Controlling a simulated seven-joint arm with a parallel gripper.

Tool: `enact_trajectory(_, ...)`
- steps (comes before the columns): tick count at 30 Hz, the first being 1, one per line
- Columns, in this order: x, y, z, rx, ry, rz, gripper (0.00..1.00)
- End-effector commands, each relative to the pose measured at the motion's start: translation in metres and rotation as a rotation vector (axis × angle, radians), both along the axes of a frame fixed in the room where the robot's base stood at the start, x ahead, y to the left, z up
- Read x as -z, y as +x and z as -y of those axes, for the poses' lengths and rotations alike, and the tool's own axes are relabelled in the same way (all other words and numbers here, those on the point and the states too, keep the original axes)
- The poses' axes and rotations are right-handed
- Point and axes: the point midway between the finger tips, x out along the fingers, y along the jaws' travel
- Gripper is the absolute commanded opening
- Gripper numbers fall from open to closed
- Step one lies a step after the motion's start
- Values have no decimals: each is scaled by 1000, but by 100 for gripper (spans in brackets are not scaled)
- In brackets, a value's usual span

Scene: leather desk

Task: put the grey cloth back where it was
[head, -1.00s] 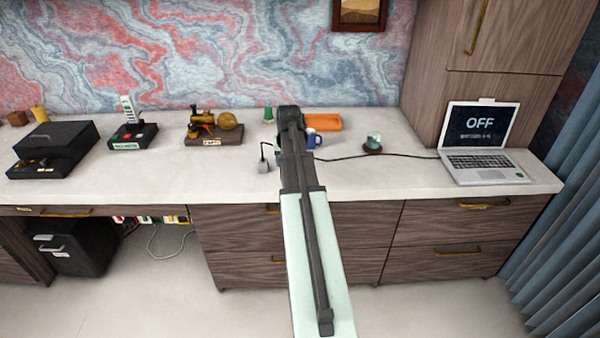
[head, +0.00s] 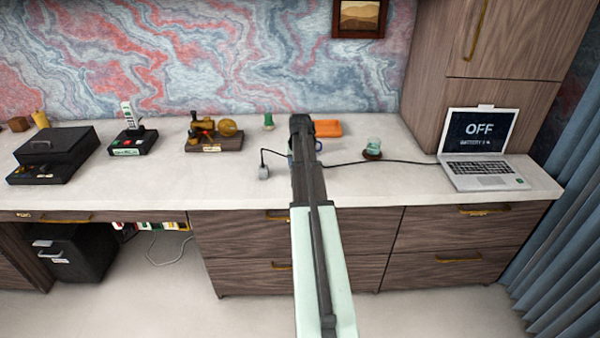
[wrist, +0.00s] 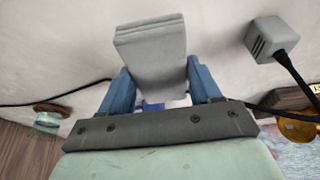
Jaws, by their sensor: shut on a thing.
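The grey cloth (wrist: 152,48) shows in the wrist view as a flat, folded pad between the two blue fingers of my gripper (wrist: 158,82). My gripper is shut on it. The pale desk top (wrist: 70,50) is behind it; I cannot tell whether the cloth touches the desk. In the head view my arm hides the cloth and the fingers. The desk top (head: 220,178) shows there on both sides of my arm.
A grey plug block (head: 264,172) with a black cable stands left of my arm; it also shows in the wrist view (wrist: 272,38). A blue mug (head: 318,146) is mostly hidden. An orange item (head: 328,128), glass (head: 373,146) and laptop (head: 482,150) are to the right.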

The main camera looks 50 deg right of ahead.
Motion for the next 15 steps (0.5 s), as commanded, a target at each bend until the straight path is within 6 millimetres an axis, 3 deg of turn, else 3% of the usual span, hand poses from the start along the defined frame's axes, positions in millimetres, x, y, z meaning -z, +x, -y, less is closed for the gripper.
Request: enact_trajectory(15, 42, 0, 0, 0, -1, 1, 34)
